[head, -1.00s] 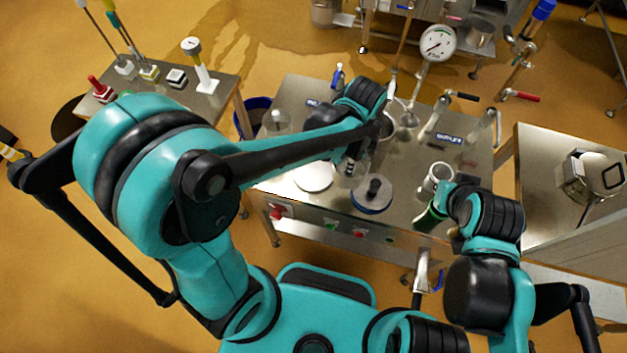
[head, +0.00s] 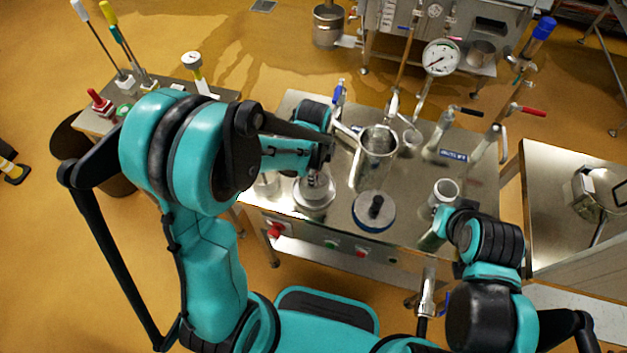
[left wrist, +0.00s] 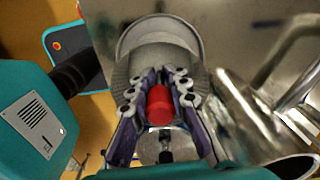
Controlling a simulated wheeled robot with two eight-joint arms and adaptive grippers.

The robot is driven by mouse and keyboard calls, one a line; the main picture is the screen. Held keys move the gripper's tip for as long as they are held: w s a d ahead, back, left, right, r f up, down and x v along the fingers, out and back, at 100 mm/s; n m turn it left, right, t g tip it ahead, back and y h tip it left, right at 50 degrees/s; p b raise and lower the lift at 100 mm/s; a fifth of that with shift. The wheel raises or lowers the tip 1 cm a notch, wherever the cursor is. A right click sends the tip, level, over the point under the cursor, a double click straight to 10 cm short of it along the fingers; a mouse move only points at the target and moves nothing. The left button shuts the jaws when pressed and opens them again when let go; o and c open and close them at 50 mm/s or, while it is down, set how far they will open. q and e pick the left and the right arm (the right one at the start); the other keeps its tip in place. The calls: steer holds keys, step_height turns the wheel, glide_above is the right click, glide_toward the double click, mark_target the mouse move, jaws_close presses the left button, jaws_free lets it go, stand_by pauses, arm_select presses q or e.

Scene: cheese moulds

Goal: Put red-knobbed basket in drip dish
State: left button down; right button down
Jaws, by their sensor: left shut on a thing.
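My left gripper (head: 317,176) is shut on the red-knobbed basket. In the left wrist view its red knob (left wrist: 160,104) sits between the two fingers (left wrist: 159,92). In the head view the gripper is over a round pale grey dish (head: 314,204), apparently the drip dish, at the table's front left. A curved grey rim (left wrist: 160,28) shows beyond the fingers in the left wrist view. I cannot tell if the basket touches the dish. My right gripper (head: 437,222) is beside a small metal cup (head: 446,189); its fingers are too hidden to read.
A blue-rimmed disc with a black knob (head: 375,219) stands right of the dish. A tall metal vessel (head: 378,157) stands behind it. Lever handles (head: 484,144) stand at the back right. A side table (head: 95,122) with several knobbed tools is at left.

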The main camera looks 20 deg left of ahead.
arm_select(q)
step_height(320, 180, down, 2)
steer(key=shift+w, duration=0.1)
steer(key=shift+r, duration=0.1)
steer(key=shift+f+b, duration=0.25)
steer(key=shift+b, duration=0.2)
steer(key=c, duration=1.4)
jaws_free()
steer(key=shift+c, duration=0.2)
steer(key=shift+r, duration=0.15)
